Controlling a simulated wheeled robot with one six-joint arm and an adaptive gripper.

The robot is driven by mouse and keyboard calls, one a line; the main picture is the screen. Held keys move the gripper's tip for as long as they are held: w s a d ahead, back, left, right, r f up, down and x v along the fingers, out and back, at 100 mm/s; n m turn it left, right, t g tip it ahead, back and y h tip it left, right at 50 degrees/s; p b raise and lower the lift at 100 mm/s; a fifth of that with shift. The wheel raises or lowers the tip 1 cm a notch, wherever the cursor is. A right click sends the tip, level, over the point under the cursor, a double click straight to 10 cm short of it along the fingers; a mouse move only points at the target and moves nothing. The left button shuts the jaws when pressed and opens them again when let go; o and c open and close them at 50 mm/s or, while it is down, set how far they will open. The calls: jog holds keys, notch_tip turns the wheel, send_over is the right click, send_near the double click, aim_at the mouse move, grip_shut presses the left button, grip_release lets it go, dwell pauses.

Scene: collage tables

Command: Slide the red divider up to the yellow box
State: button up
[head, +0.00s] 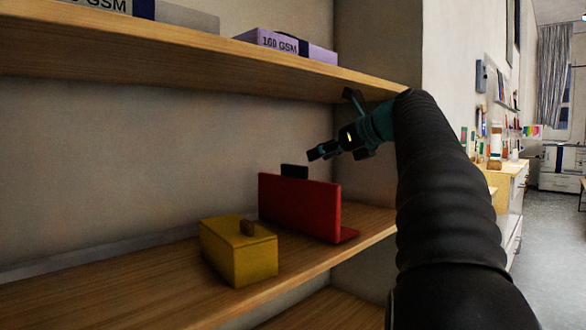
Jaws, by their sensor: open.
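The red divider (300,207) stands upright on the middle wooden shelf, with a flat red foot at its right end. A small black block (294,171) shows at its top edge; I cannot tell if it is attached. A gap between box and divider is hard to judge. My gripper (316,153) is open and empty, above the divider and slightly to the right of the black block.
The upper shelf (190,55) runs close above my gripper and carries a lilac paper pack (285,44) and other packs. The side wall (376,150) stands behind my gripper. The shelf (130,285) left of the yellow box is bare. A room with desks lies at right.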

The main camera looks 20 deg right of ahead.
aim_at(294, 166)
jog(key=x, duration=1)
jog(key=shift+w+a+f, duration=0.1)
jog(key=shift+f, duration=0.05)
grip_shut()
